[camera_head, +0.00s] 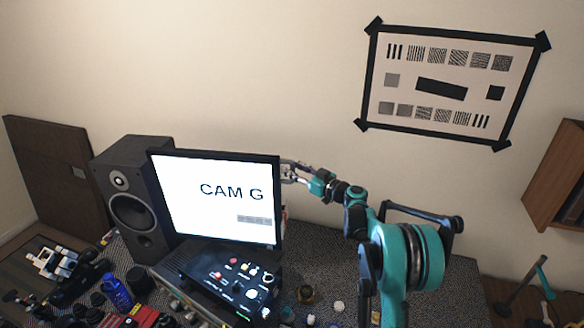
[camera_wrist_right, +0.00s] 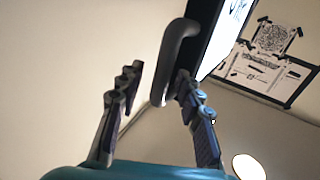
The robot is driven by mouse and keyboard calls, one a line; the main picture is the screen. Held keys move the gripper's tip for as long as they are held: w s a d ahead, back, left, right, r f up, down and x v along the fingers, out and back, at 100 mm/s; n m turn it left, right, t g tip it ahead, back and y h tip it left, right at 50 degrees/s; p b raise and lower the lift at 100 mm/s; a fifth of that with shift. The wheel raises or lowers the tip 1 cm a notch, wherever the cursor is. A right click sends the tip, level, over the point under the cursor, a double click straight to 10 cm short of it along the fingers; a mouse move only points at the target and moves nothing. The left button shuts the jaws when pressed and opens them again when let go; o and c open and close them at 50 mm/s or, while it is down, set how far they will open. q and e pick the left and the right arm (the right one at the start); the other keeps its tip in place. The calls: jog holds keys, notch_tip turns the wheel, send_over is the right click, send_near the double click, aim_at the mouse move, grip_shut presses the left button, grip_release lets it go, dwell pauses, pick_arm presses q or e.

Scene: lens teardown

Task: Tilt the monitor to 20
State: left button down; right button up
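The monitor (camera_head: 215,225) stands on the bench and its lit white screen reads "CAM G". Its tilt angle cannot be read. My right gripper (camera_head: 291,173) is at the monitor's upper right edge in the head view, where its fingertips are partly hidden. In the right wrist view, my right gripper (camera_wrist_right: 158,78) is open, with its fingers apart on either side of a grey curved handle (camera_wrist_right: 172,50) by the dark edge of the monitor (camera_wrist_right: 213,40). I cannot tell whether a finger touches the handle. My left gripper is not in view.
A black speaker (camera_head: 133,200) stands left of the monitor. A control box with lit buttons (camera_head: 225,275) is in front of it. A blue bottle (camera_head: 117,292) and several small parts lie at front left. A test chart (camera_head: 445,85) hangs on the wall.

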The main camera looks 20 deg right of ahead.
jog(key=shift+w+a, duration=0.1)
grip_shut()
dwell(0.3)
